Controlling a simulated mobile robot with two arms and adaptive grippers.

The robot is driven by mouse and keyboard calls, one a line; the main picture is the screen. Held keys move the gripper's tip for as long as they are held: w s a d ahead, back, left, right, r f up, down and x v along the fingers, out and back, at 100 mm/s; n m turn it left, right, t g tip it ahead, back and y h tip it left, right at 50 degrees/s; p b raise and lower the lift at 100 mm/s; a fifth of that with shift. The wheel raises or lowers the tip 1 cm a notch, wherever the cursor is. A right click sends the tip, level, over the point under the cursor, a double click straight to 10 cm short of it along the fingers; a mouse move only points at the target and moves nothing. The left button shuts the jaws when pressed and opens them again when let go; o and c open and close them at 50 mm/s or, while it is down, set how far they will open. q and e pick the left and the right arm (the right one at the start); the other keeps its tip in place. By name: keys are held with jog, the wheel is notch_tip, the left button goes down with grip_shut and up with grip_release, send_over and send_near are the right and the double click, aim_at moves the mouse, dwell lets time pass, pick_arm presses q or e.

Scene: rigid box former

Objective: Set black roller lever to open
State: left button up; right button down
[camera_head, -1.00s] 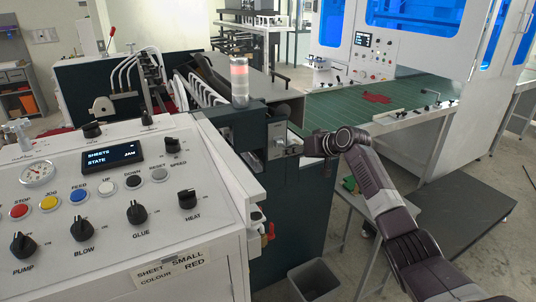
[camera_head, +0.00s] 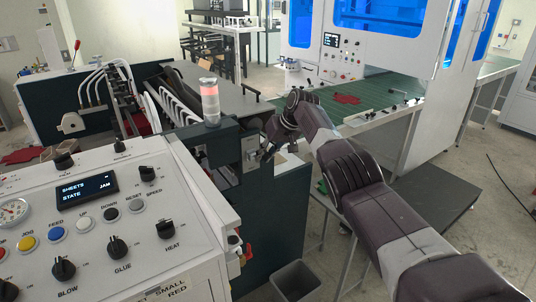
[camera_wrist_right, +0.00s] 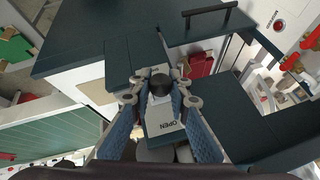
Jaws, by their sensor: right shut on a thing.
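My right gripper (camera_head: 266,152) reaches from the right to the metal bracket (camera_head: 250,152) on the side of the dark green machine. In the right wrist view, its blue-padded fingers (camera_wrist_right: 160,98) are closed in on the black roller lever (camera_wrist_right: 157,80), with its dark round end between the fingertips. A pale plate (camera_wrist_right: 163,118) under it carries the word OPEN, seen upside down. The lever's exact angle is hard to tell, and the gripper hides it in the head view. My left gripper is not in view.
A white control panel (camera_head: 90,230) with knobs and buttons fills the lower left; its display (camera_head: 87,190) reads SHEETS, STATE JAM. A signal lamp (camera_head: 210,98) stands by the bracket. A grey bin (camera_head: 297,280) is on the floor below. A green bed (camera_head: 380,112) lies behind.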

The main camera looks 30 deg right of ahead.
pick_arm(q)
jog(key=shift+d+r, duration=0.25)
pick_arm(e)
jog(key=shift+r, duration=0.15)
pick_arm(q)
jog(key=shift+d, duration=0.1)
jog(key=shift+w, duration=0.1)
pick_arm(e)
jog(key=c, duration=1.8)
grip_release()
jog(key=shift+w, duration=0.15)
jog(key=shift+v, duration=1.15)
jog(key=v, duration=0.9)
jog(key=shift+r, duration=0.4)
